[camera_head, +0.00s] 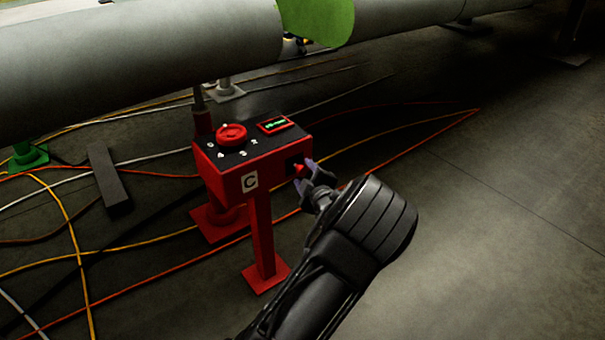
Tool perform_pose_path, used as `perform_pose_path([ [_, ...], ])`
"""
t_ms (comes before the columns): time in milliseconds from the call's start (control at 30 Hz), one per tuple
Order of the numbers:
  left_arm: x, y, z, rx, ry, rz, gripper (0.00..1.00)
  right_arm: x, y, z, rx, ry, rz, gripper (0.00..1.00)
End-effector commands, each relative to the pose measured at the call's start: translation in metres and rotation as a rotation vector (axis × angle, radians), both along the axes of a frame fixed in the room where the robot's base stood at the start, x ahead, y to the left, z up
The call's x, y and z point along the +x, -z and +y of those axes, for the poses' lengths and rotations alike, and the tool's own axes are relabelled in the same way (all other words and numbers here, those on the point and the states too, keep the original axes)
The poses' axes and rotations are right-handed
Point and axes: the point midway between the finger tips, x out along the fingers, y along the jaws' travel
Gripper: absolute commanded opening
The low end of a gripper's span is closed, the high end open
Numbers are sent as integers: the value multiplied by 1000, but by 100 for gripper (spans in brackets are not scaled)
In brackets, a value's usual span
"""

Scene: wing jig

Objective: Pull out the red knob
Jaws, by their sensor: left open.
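A red control box (222,178) marked "C" stands on red posts, with a round red dial (231,135) and a small green-lit display (275,125) on its dark top. The small red knob (299,170) sits on the box's right side face. My left gripper (308,177) is at that face, with its open fingers around or beside the knob; I cannot tell whether they touch it. My black left arm covers the area to the lower right of the box. My right gripper is not in view.
Orange, yellow and white cables lie over the floor. A dark block (109,180) lies left of the box. The floor at the right (510,220) is clear.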

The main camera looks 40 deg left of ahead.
Motion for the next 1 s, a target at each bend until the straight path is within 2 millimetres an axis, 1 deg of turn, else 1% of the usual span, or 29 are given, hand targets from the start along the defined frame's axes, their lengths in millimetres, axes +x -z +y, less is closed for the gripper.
perform_pose_path([
  [33, 4, 4, 6, 1, -1, 1, 52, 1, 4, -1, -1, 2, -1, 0],
  [100, 9, 5, 13, 1, -2, 0, 52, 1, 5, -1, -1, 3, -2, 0],
  [200, 14, 6, 19, 1, 1, 0, 52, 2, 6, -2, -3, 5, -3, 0],
  [500, 15, 6, 21, 0, 1, 1, 52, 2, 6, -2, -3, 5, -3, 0],
  [567, 15, 6, 21, 0, 1, 1, 48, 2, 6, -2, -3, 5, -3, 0],
  [1000, 15, 6, 21, 0, 1, 1, 12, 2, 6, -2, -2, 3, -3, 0],
])
